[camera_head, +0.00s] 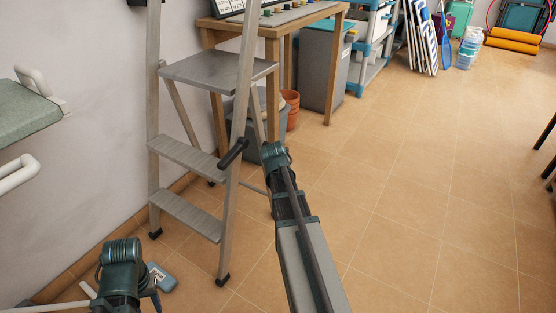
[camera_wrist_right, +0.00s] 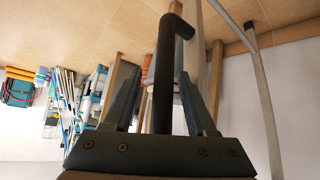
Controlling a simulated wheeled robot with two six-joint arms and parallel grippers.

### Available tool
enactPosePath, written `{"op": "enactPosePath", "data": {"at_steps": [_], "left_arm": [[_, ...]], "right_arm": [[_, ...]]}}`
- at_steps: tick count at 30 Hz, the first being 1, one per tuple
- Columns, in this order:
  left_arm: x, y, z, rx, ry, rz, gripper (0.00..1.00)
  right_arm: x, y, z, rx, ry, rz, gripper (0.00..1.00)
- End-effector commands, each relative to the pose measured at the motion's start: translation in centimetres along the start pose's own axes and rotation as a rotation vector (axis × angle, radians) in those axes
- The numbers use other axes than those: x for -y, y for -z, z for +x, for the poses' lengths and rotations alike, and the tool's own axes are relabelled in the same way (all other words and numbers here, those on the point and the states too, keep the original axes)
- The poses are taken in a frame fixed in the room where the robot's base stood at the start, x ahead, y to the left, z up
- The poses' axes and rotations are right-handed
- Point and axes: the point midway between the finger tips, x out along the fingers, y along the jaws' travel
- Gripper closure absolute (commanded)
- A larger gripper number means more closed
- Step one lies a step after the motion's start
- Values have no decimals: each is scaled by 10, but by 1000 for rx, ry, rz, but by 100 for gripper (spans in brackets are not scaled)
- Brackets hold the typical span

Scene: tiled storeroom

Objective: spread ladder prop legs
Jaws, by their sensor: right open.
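The grey metal step ladder (camera_head: 190,155) stands by the left wall, with a top platform, two treads and thinner prop legs (camera_head: 258,125) behind. A black bent handle (camera_head: 233,153) sticks out from its near right rail. My right arm reaches up close to this rail. In the right wrist view, my right gripper (camera_wrist_right: 159,80) is open, and the black handle (camera_wrist_right: 163,90) shows between its two fingers; I see no grip on it. The head view hides the right fingers. My left arm shows at the lower left, but its fingers are not visible.
A wooden table (camera_head: 272,27) stands behind the ladder, with a grey bin (camera_head: 325,65) and orange pots (camera_head: 291,108) nearby. A small grey-blue object (camera_head: 162,277) lies on the floor. A padded wall seat (camera_head: 28,112) juts from the left. The floor (camera_head: 400,200) at right is clear.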

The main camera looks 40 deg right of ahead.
Motion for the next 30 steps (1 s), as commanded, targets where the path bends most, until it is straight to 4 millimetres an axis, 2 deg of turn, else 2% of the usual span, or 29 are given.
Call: {"op": "enactPosePath", "data": {"at_steps": [8, 14, 24, 30], "left_arm": [[1, -1, -14, 1, 0, 0, 50], [4, -2, -38, 2, 0, 0, 50], [9, -5, -86, 4, 0, 5, 50], [9, -6, -94, 4, 0, 9, 50]], "right_arm": [[0, 1, -19, 1, 1, -1, 43], [-1, 2, -54, 1, 1, -1, 43], [-2, 3, -124, -1, 0, -1, 43], [-1, 1, -138, -1, -1, 0, 43]]}}
